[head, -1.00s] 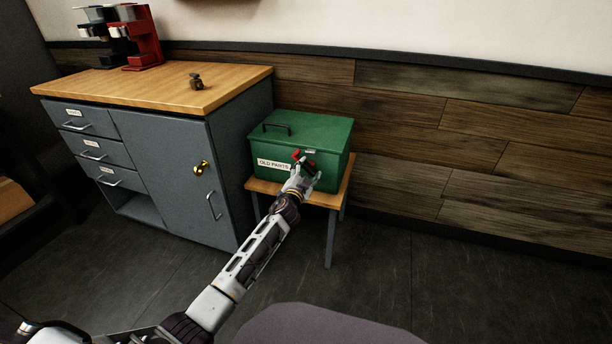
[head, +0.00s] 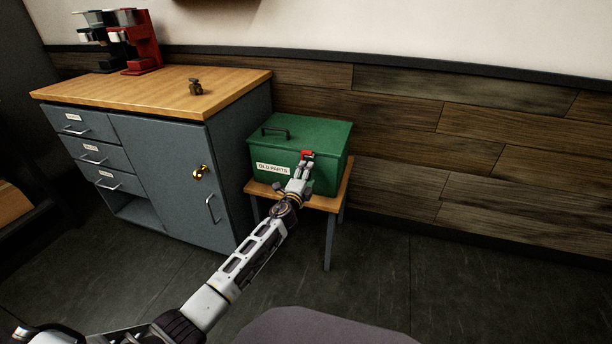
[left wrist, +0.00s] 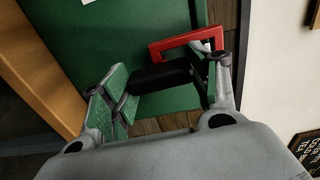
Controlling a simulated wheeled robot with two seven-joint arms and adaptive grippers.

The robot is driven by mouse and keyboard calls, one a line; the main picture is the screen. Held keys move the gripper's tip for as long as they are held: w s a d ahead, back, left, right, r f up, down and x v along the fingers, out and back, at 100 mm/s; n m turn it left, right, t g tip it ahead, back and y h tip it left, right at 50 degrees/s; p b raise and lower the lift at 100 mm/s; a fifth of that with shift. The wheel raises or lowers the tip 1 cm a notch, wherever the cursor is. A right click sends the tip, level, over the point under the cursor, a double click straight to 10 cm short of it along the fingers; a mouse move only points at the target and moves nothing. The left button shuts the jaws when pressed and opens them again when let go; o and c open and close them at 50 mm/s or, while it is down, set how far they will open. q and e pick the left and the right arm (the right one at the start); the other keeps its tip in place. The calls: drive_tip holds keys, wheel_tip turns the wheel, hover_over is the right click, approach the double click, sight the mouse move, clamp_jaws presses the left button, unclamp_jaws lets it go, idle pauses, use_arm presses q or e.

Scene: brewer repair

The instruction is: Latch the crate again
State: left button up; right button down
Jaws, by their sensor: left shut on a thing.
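The green crate (head: 315,132) stands with its lid down and a black handle on top. A label reading "OLD PARTS" (head: 272,169) is on its front. The red latch (head: 307,154) is at the crate's front, near the lid edge. My left gripper (head: 303,170) is at the crate front, just below the red part. In the left wrist view, the latch's red frame (left wrist: 183,43) and a black bar (left wrist: 162,76) lie between the fingers, and my left gripper (left wrist: 160,90) is shut on the latch. Whether the latch is hooked cannot be told. My right gripper is out of view.
The crate sits on a small wooden-topped stand (head: 330,203) against the plank wall. A grey cabinet (head: 160,165) with a wooden top is close on the left, carrying coffee brewers (head: 140,45) and a small brown part (head: 195,87). Floor to the right is clear.

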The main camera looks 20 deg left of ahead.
use_arm(q)
drive_tip(key=shift+f+m, duration=0.1)
drive_tip(key=shift+m, duration=0.2)
drive_tip(key=o, duration=1.4)
drive_tip(key=shift+o, duration=0.2)
drive_tip(key=shift+s, duration=0.15)
drive_tip(key=s, duration=1.1)
drive_tip(key=shift+s+a, duration=0.2)
drive_tip(key=shift+s, duration=0.15)
